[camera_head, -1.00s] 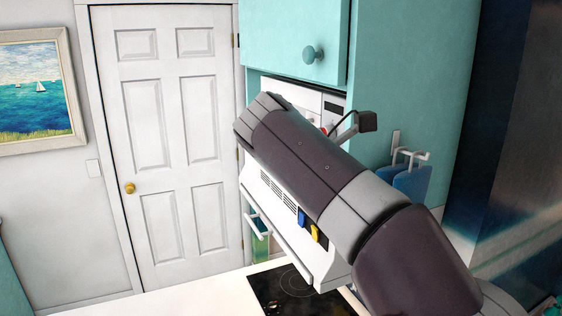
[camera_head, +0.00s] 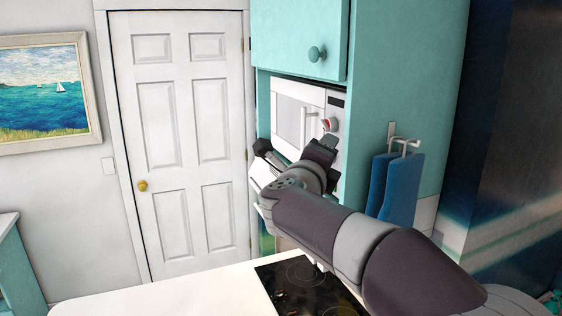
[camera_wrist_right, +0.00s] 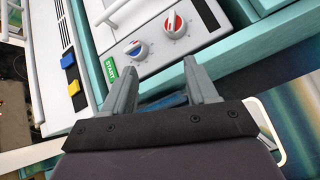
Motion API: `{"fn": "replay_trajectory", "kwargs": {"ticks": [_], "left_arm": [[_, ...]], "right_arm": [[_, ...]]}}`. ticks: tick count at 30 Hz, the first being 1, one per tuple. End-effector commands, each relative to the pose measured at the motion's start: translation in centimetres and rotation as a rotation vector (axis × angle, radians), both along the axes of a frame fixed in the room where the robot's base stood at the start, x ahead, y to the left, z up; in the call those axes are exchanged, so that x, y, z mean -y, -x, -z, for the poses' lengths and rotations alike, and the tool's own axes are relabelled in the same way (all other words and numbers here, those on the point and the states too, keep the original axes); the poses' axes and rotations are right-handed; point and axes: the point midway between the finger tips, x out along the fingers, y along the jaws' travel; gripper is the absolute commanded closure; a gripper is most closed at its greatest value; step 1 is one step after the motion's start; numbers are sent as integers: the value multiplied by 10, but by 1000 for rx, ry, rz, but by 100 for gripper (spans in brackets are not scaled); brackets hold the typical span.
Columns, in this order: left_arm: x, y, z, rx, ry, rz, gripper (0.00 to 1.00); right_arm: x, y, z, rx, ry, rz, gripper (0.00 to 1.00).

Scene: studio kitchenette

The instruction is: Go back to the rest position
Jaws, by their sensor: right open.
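My right arm reaches in from the lower right in the head view. Its gripper (camera_head: 296,152) is in front of the white microwave (camera_head: 290,98), below the microwave's red knob (camera_head: 329,125). In the right wrist view the two fingers of my right gripper (camera_wrist_right: 162,88) are spread, with nothing held between them. Beyond them, the microwave's control panel shows a red knob (camera_wrist_right: 174,24), a blue-marked knob (camera_wrist_right: 136,49) and a green START button (camera_wrist_right: 110,70). My left gripper is in neither view.
A teal cabinet (camera_head: 300,40) hangs above the microwave. Blue cloths (camera_head: 395,188) hang on its side. A black cooktop (camera_head: 300,290) is set in the white counter (camera_head: 170,290) below my arm. A closed white door (camera_head: 185,120) and a painting (camera_head: 45,90) are at left.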

Motion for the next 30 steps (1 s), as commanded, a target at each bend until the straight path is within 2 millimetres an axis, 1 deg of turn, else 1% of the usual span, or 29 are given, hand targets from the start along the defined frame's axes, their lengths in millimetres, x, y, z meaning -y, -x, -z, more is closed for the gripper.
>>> {"fn": "replay_trajectory", "kwargs": {"ticks": [1, 2, 3, 5, 6, 7, 8, 9, 11, 12, 14, 15, 17, 18, 21, 23, 24, 26, 30], "left_arm": [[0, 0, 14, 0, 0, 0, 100], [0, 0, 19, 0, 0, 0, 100], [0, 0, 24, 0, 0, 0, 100], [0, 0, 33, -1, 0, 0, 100], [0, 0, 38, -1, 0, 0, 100], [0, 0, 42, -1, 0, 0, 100], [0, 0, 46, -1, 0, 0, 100], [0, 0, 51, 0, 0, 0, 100], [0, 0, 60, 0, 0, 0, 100], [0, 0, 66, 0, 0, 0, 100], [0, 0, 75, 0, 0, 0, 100], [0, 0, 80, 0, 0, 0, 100], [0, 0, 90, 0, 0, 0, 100], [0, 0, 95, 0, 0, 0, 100], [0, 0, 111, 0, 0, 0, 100], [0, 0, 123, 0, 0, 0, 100], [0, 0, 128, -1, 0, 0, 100], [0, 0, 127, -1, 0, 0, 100], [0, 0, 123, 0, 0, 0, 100]], "right_arm": [[-17, -8, 40, -80, 220, -140, 42], [-28, -10, 62, -131, 359, -232, 42], [-41, -8, 97, -206, 534, -356, 42], [-53, 4, 156, -325, 775, -535, 42], [-55, 17, 196, -405, 912, -650, 42], [-55, 29, 225, -466, 1005, -735, 42], [-52, 43, 253, -522, 1087, -815, 42], [-45, 63, 290, -601, 1185, -922, 42], [-30, 97, 341, -716, 1310, -1079, 42], [-18, 123, 372, -792, 1379, -1184, 42], [5, 163, 413, -903, 1457, -1335, 42], [20, 189, 437, -972, 1494, -1428, 42], [43, 226, 466, -1068, 1524, -1545, 42], [57, 247, 481, -1122, 1529, -1605, 42], [84, 286, 511, -1219, 1516, -1675, 42], [95, 296, 525, -1250, 1476, -1663, 42], [101, 294, 527, -1256, 1462, -1636, 42], [104, 293, 526, -1262, 1450, -1619, 42], [105, 292, 522, -1263, 1446, -1616, 42]]}}
